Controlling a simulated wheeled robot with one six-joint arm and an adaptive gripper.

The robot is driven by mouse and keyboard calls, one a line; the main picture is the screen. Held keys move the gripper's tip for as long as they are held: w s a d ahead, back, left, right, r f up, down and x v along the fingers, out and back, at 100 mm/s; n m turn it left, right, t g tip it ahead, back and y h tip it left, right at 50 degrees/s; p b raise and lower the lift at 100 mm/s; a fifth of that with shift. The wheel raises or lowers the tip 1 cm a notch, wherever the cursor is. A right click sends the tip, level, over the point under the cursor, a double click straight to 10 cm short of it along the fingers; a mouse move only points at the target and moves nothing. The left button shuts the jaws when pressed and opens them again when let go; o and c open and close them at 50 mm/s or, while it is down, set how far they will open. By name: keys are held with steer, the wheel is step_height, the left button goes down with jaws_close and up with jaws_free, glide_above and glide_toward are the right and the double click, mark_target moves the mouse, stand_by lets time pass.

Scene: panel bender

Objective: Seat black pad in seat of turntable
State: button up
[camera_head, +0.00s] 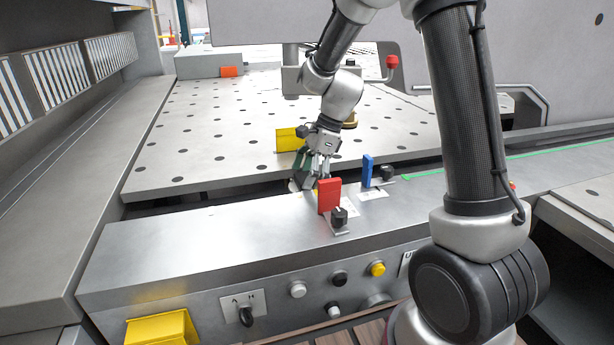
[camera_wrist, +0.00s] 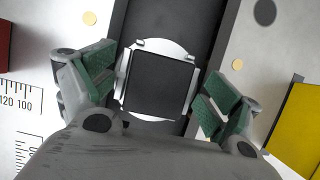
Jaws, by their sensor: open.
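The square black pad (camera_wrist: 160,83) lies within the pale round turntable (camera_wrist: 127,103) in the wrist view, with small bright clips or edges around it. Whether it sits fully down in the seat I cannot tell from above. My gripper (camera_wrist: 155,90) is open, its green-padded fingers on the left and right of the pad, apart from it. In the head view my gripper (camera_head: 312,178) points down at the gap between the front console and the hole-patterned table, and it hides the pad.
A red block (camera_head: 329,196) with a black knob stands close in front of my gripper. A blue block (camera_head: 367,171) stands to the right, and a yellow block (camera_head: 289,140) behind. The perforated table (camera_head: 205,130) is mostly clear on the left.

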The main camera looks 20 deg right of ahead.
steer(key=v, duration=1.2)
steer(key=s+d+r+n+t+h, duration=0.1)
steer(key=s+d+n, duration=0.2)
steer(key=s+n, duration=0.3)
steer(key=s+d+r+n+t+h, duration=0.2)
steer(key=s+d+n, duration=0.2)
steer(key=s, duration=0.7)
steer(key=s+d+r+n+t+h, duration=0.1)
steer(key=s+d+r+n, duration=0.1)
steer(key=s+n, duration=0.6)
steer(key=shift+s+d, duration=0.5)
steer(key=shift+d, duration=0.35)
steer(key=shift+r, duration=0.1)
